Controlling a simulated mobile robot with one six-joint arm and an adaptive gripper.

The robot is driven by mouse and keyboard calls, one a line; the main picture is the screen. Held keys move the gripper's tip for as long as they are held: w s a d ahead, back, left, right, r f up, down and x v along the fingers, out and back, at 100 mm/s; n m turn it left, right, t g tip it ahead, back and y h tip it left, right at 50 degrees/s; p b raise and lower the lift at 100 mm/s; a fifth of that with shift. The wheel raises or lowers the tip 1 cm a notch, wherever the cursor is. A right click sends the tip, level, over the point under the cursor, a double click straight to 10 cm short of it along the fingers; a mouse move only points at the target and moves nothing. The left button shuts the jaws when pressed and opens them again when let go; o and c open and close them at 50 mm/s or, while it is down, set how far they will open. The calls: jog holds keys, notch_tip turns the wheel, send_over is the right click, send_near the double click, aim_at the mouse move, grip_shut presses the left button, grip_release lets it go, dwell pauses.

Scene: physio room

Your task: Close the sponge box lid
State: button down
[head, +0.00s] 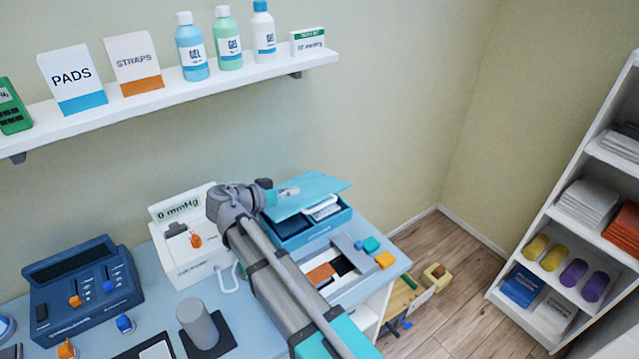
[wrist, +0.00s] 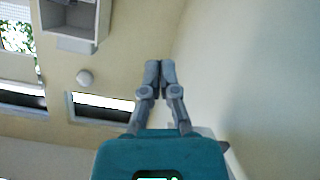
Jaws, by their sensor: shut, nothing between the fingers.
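The sponge box (head: 338,222) is a teal box on the right part of the blue worktop, against the wall. Its lighter teal lid (head: 325,187) is partly open, tilted above the box, with a gap at the front right. Pale items show inside through the gap. My gripper (head: 290,191) is at the left part of the lid and overlaps it in the head view; I cannot tell whether it touches. In the wrist view my gripper (wrist: 160,75) has its two fingers together with nothing between them. My arm hides part of the box's left side.
A white pressure unit (head: 185,262) stands left of the box, and a dark blue control unit (head: 84,290) farther left. A wall shelf (head: 190,91) with bottles and cartons runs above.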

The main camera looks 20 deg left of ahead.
notch_tip(320, 180, up, 2)
jog(key=g+p, duration=0.1)
jog(key=p, duration=0.2)
jog(key=shift+w+d+r+m, duration=0.1)
jog(key=shift+d+r+m, duration=0.05)
jog(key=shift+m, duration=0.15)
jog(key=r+g+p, duration=0.1)
jog(key=p, duration=0.2)
jog(key=r+m+g+y+p, duration=0.1)
jog(key=r+g+p, duration=0.1)
jog(key=p, duration=0.1)
jog(key=r+m+g+p, duration=0.1)
jog(key=p, duration=0.3)
jog(key=shift+s+r+g+y, duration=0.25)
jog(key=shift+s+g+y, duration=0.05)
jog(key=shift+s, duration=0.05)
jog(key=shift+f, duration=0.1)
jog(key=s+f+b+x, duration=0.1)
jog(key=f+b+x, duration=0.1)
jog(key=b+x, duration=0.9)
jog(key=shift+f, duration=0.55)
